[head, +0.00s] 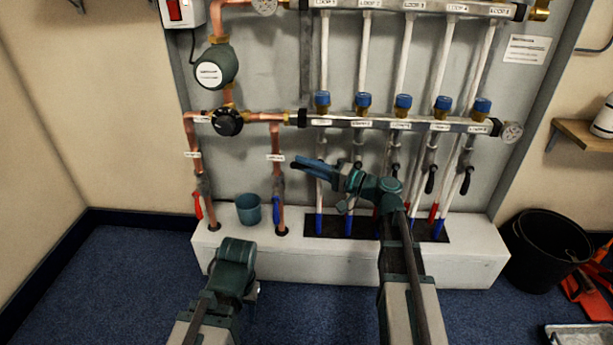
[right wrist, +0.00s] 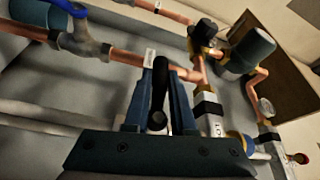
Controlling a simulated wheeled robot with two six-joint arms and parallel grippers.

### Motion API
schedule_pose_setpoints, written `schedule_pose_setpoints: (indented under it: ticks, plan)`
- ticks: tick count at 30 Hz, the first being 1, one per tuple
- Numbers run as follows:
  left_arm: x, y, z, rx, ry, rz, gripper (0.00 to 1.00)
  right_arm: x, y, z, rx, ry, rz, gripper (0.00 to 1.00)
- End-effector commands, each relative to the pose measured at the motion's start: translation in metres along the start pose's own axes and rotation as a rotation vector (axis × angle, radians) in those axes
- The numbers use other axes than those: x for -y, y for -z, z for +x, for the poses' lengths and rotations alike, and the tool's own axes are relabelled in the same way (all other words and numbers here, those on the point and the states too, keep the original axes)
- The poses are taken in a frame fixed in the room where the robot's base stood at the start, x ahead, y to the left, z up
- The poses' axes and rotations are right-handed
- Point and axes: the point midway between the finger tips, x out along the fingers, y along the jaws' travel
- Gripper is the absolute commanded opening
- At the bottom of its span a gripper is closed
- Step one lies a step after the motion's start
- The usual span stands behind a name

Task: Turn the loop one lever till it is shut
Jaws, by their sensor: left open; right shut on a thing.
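My right gripper (head: 312,168) reaches in front of the loop one pipe, below the lower manifold bar. In the right wrist view its two blue fingers (right wrist: 160,85) are shut on a black lever handle (right wrist: 159,92), which stands between them. This is the loop one lever; in the head view the gripper hides it. I cannot tell exactly how far it is turned. My left gripper (head: 235,255) is open and empty, low in front of the white plinth, apart from the pipes; its fingers are hard to make out.
Other black loop levers (head: 430,179) hang to the right, close to my right gripper. A black bin (head: 543,250) stands at right.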

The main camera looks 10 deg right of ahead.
Motion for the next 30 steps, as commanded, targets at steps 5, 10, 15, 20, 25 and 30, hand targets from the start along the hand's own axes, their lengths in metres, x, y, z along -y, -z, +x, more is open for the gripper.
schedule_pose_setpoints:
  ticks: [5,10,15,20,25,30]
  plan:
    - [-0.0010,0.0005,0.0099,0.000,0.000,0.000,0.50,0.0012,-0.0008,0.0004,-0.011,0.049,0.022,0.00]
    - [-0.0012,0.0006,0.0121,0.000,0.000,0.000,0.50,0.0043,0.0000,0.0006,-0.018,0.073,0.032,0.00]
    - [-0.0012,0.0006,0.0120,0.000,0.000,0.000,0.50,0.0056,0.0006,0.0009,-0.020,0.079,0.035,0.00]
    - [-0.0011,0.0006,0.0116,0.000,0.000,0.000,0.50,0.0059,0.0009,0.0010,-0.020,0.079,0.035,0.00]
    - [-0.0012,0.0005,0.0115,0.000,0.000,0.000,0.50,0.0060,0.0012,0.0011,-0.020,0.079,0.035,0.39]
    - [-0.0012,0.0006,0.0117,0.000,0.000,0.000,0.50,0.0052,0.0012,0.0009,-0.020,0.076,0.033,0.53]
